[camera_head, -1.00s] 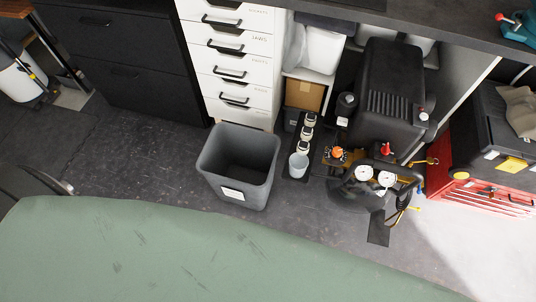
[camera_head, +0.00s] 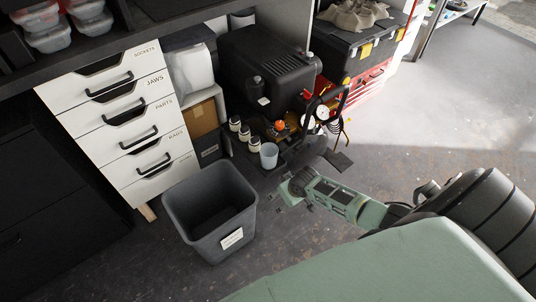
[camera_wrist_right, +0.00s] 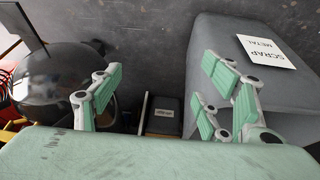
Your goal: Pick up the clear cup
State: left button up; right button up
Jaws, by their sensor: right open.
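The clear cup (camera_head: 269,155), pale and translucent, stands upright in the head view at the near end of a row of small white-lidded jars, beside the black compressor. My right gripper (camera_head: 284,194) comes in from the right and is a little nearer than the cup and to its right, apart from it. In the wrist view the fingers of my right gripper (camera_wrist_right: 160,98) are spread wide with nothing between them. I cannot make out the cup in the wrist view. My left gripper is not in view.
A grey scrap bin (camera_head: 226,243) stands left of my right gripper; its "SCRAP METAL" label (camera_wrist_right: 267,51) shows in the wrist view. The black compressor (camera_head: 262,68) is behind the cup. White drawers (camera_head: 128,122) are at left. Open floor (camera_head: 430,130) lies to the right.

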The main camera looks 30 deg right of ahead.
jog(key=shift+t, duration=0.3)
jog(key=w+r+b, duration=0.1)
jog(key=w+r, duration=0.2)
jog(key=w+d+r+b, duration=0.1)
jog(key=w+r, duration=0.2)
jog(key=w+r+b, duration=0.1)
jog(key=w+r, duration=0.2)
jog(key=r, duration=0.1)
jog(key=shift+w+d, duration=0.25)
jog(key=shift+y, duration=0.4)
jog(key=r, duration=0.2)
jog(key=w+r+b, duration=0.1)
jog(key=r, duration=0.1)
jog(key=r+b, duration=0.1)
jog(key=r, duration=0.2)
jog(key=shift+w, duration=0.4)
jog(key=b, duration=0.2)
send_over(273, 164)
jog(key=w, duration=0.2)
jog(key=f, duration=0.4)
jog(key=shift+d+f, duration=0.25)
jog(key=shift+f, duration=0.05)
jog(key=shift+w+f, duration=0.2)
jog(key=shift+f, duration=0.15)
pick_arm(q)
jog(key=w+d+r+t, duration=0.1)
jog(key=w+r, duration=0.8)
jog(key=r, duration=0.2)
